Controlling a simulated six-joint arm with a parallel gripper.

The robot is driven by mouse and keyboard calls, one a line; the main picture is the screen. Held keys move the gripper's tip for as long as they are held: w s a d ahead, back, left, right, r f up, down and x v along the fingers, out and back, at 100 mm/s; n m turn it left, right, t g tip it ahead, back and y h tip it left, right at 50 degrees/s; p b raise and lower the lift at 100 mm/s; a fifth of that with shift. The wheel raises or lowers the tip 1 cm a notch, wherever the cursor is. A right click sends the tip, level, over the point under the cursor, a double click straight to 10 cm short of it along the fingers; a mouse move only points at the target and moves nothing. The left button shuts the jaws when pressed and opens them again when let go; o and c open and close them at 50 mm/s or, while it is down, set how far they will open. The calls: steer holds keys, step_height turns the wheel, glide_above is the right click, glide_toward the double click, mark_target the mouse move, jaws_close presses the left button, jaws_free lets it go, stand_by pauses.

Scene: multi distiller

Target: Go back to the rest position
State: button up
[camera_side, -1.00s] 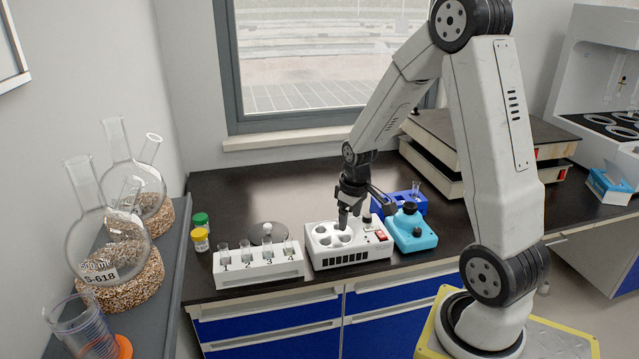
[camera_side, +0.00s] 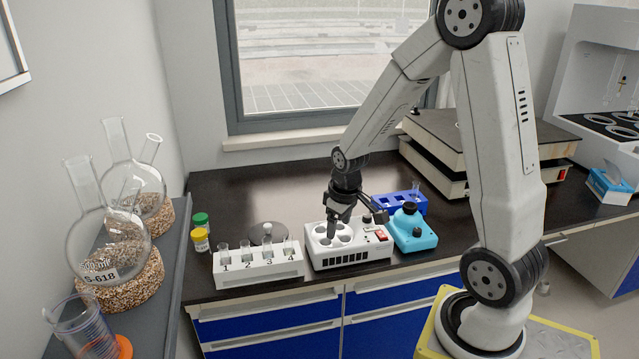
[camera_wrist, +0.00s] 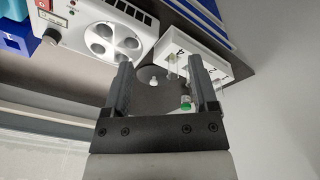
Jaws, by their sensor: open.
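My gripper (camera_side: 333,222) hangs fingers-down over the white device with round wells (camera_side: 363,256), above its left part in the side view. In the wrist view my gripper (camera_wrist: 160,72) is open, with nothing between its fingers. The white device (camera_wrist: 75,22) shows beyond the left finger in that view. I cannot tell whether the fingertips touch anything.
The white numbered tube rack (camera_side: 260,274) stands left of the device, with a dark disc (camera_side: 257,240) behind it. A cyan bottle-like device (camera_side: 418,240) and a blue rack (camera_side: 387,207) stand to the right. Glass flasks (camera_side: 105,240) stand far left.

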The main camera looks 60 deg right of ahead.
steer(key=s+a+r+t, duration=0.1)
steer(key=s+a, duration=0.3)
steer(key=a, duration=1)
steer(key=shift+s+a+r+n+y, duration=0.2)
steer(key=shift+a+r+n+y, duration=0.1)
steer(key=shift+n+y, duration=0.1)
